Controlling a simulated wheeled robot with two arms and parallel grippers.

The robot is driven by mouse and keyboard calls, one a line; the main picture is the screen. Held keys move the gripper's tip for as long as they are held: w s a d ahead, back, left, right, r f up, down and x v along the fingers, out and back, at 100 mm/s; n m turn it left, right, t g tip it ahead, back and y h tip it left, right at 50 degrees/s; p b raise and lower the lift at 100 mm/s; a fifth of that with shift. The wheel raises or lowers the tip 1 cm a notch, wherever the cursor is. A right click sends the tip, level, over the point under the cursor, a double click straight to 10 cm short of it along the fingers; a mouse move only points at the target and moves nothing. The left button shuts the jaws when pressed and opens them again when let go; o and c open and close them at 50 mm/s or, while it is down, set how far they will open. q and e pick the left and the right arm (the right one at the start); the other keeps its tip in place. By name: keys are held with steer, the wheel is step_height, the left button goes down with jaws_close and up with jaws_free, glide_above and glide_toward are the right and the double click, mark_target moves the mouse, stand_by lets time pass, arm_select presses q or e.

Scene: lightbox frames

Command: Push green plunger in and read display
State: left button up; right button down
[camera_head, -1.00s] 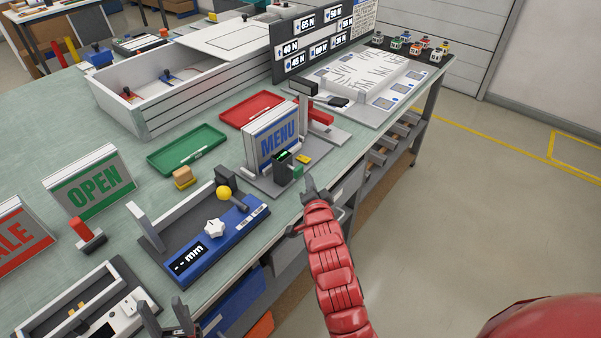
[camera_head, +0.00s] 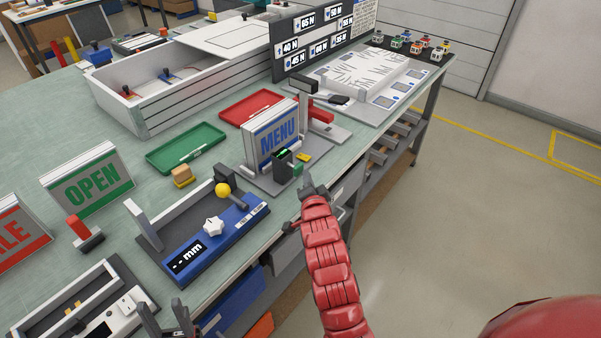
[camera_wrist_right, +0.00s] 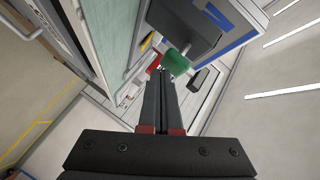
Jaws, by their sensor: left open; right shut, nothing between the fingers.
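The green plunger (camera_head: 298,170) sticks out of the near side of a dark block on the fixture that holds the MENU sign (camera_head: 271,135). A small display with a lit green mark (camera_head: 281,155) tops that block; I cannot read it. In the right wrist view the plunger is a green knob (camera_wrist_right: 177,63) on a light rod. My right gripper (camera_head: 307,180) is shut and empty, its tips close to the knob; in the wrist view the fingertips (camera_wrist_right: 160,72) appear just left of it. I cannot tell whether they touch. My left gripper (camera_head: 165,317) is open and empty at the bottom left.
A blue gauge with a "mm" display (camera_head: 190,252) and yellow ball stands left of the fixture. A green tray (camera_head: 187,148) and a red tray (camera_head: 250,107) lie behind. The bench's front edge runs under my right arm. Open floor lies to the right.

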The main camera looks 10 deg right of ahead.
mark_target(298, 172)
steer(key=shift+w+a+b, duration=0.85)
steer(key=shift+w+b, duration=0.2)
steer(key=shift+b, duration=0.2)
stand_by(1.4)
steer(key=shift+w+a+b, duration=0.15)
steer(key=shift+b, duration=0.15)
steer(key=shift+r, duration=0.1)
steer(key=shift+b, duration=0.35)
stand_by(0.7)
steer(key=shift+s+d+f, duration=0.2)
steer(key=shift+s+d, duration=0.3)
steer(key=shift+s, duration=0.1)
steer(key=shift+s+d+f, duration=0.15)
steer(key=shift+s+d, duration=0.3)
steer(key=shift+s, duration=0.1)
steer(key=shift+s+d, duration=0.4)
steer(key=shift+s, duration=0.05)
steer(key=shift+s+d, duration=0.75)
steer(key=shift+s, duration=0.25)
steer(key=shift+s+d, duration=0.75)
steer(key=shift+s, duration=0.25)
